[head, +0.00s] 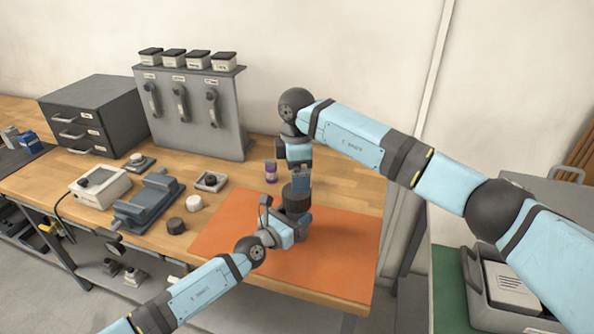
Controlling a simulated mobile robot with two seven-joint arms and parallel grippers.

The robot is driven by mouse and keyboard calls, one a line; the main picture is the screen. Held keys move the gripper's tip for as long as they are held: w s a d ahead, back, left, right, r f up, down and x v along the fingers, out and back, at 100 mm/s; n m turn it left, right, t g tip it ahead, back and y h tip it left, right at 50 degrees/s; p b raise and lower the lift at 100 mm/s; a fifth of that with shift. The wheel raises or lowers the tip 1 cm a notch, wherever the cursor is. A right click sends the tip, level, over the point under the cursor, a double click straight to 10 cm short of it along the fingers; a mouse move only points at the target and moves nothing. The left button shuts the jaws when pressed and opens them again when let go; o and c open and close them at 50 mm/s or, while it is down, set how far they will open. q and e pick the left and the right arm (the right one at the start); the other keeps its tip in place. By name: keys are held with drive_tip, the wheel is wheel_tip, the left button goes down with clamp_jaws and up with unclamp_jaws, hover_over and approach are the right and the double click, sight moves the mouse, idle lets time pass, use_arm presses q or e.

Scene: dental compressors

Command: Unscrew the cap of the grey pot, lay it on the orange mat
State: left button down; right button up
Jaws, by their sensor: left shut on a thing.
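The grey pot (294,208) stands upright at the orange mat (341,241), with its dark ribbed cap (296,192) on top. My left gripper (293,217) comes in from the lower left and is shut around the pot's side, hiding much of its body. My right gripper (300,182) points down from above, right over the cap. Its fingertips are small and merge with the cap, so I cannot tell whether they grip it. The right part of the mat is bare.
A small purple-labelled bottle (271,172) stands behind the pot. Left of the mat are a dark round piece (176,225), a white round piece (194,203) and a grey vise-like fixture (146,202). A tool panel (196,122) rises at the back.

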sight(297, 197)
drive_tip(key=shift+f+m, duration=0.25)
drive_tip(key=shift+m, duration=0.15)
wheel_tip(297, 197, down, 8)
drive_tip(key=shift+r, duration=0.25)
drive_tip(key=shift+c, duration=0.5)
